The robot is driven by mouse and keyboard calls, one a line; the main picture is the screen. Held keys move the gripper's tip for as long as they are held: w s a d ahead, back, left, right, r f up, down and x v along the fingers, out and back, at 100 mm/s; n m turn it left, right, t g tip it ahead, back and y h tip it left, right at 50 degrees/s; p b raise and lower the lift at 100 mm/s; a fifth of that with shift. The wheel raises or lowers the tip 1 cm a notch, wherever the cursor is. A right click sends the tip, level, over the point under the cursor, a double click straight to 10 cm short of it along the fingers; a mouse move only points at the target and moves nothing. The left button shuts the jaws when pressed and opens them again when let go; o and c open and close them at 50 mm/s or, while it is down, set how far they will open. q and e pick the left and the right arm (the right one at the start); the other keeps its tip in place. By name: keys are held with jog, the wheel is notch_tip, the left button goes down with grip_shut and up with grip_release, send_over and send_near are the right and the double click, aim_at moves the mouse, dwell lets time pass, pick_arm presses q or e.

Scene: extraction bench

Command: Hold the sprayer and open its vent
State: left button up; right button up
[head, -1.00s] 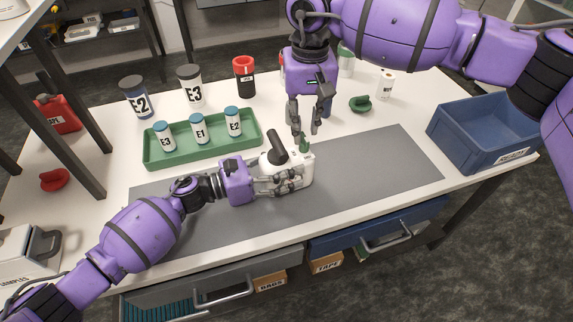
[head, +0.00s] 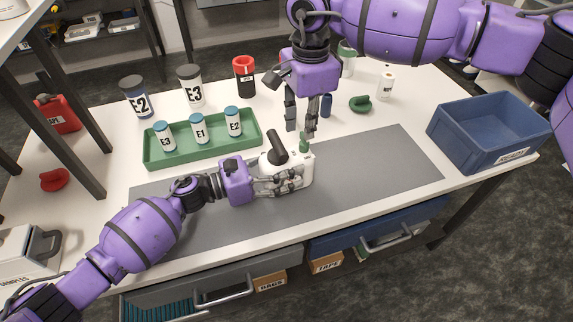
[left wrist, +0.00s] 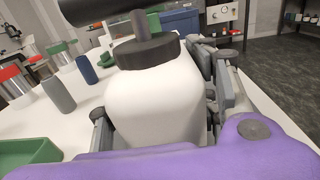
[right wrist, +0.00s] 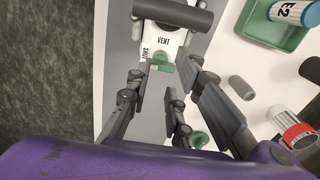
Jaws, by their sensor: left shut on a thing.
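The white sprayer (head: 303,163), with a black handle (head: 276,143), stands upright on the grey mat (head: 385,165). My left gripper (head: 288,182) is shut on its body, and the left wrist view shows the white body (left wrist: 155,105) under a black collar between the fingers. The green vent (head: 303,143) is on top of the sprayer, and it also shows in the right wrist view (right wrist: 162,60) beside a "VENT" label. My right gripper (head: 301,128) points down above the vent, open, with its fingers apart on either side of it. I cannot tell whether a finger touches it.
A green tray (head: 190,158) with several blue-capped bottles is behind the mat at left. A blue bin (head: 475,150) stands at right. Larger labelled jars, a red-capped bottle (head: 244,76) and a green object (head: 360,104) stand behind. The mat's right part is clear.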

jog(key=shift+m, duration=0.4)
jog(key=n, duration=0.9)
jog(key=shift+n, duration=0.3)
jog(key=n, duration=0.3)
jog(key=shift+n, duration=0.4)
jog(key=n, duration=0.5)
notch_tip(320, 180, down, 5)
jog(key=shift+f, duration=0.1)
jog(key=shift+c, duration=0.3)
